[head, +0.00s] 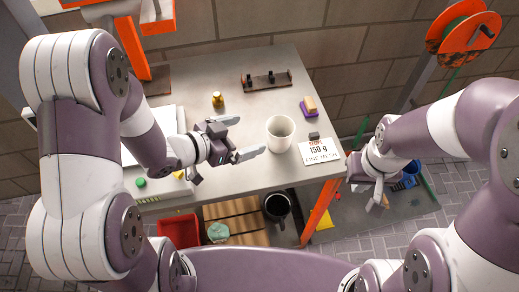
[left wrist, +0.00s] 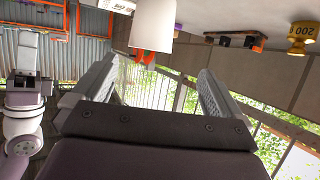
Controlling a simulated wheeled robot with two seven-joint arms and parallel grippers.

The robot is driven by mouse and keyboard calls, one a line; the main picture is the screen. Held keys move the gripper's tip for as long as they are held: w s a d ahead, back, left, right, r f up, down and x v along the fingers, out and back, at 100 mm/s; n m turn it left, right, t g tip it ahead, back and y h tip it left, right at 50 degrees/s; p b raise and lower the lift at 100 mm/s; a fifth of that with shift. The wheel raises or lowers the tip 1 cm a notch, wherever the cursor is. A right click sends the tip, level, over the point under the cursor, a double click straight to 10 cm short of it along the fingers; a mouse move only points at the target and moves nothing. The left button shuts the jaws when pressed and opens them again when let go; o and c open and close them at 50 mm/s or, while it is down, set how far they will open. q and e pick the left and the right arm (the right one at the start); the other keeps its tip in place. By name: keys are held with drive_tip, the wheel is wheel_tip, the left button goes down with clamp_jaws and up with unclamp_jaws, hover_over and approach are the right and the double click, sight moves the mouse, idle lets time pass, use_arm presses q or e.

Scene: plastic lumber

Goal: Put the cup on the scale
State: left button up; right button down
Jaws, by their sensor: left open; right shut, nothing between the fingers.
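The white cup (head: 281,134) stands upright on the light table (head: 255,70). My left gripper (head: 241,137) is open, its fingers pointing at the cup from the left. The cup is apart from the fingertips and not between them. In the left wrist view the cup (left wrist: 154,24) shows at the top, beyond the open fingers (left wrist: 158,85). A flat white slab (head: 171,121), perhaps the scale, lies at the table's left, partly hidden behind my left arm. My right gripper (head: 371,190) is shut and empty, off the table's right edge.
A card reading 150 g (head: 320,151) lies right of the cup. A black mug (head: 276,206) and red bin (head: 180,230) are lower in front.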

use_arm(q)
approach(289, 126)
drive_tip(key=shift+w+d+f, duration=0.25)
drive_tip(key=shift+w+d, duration=0.15)
drive_tip(key=shift+w, duration=0.2)
drive_tip(key=shift+w+d+f, duration=0.3)
drive_tip(key=shift+w+d, duration=0.1)
drive_tip(key=shift+w, duration=0.25)
drive_tip(key=x, duration=0.5)
drive_tip(key=shift+s+d, duration=0.25)
drive_tip(key=shift+s, duration=0.15)
drive_tip(key=shift+w+d+f, duration=0.15)
drive_tip(key=shift+w+d, duration=0.1)
drive_tip(key=shift+w, duration=0.05)
drive_tip(key=c, duration=1.1)
drive_tip(key=shift+a, duration=0.1)
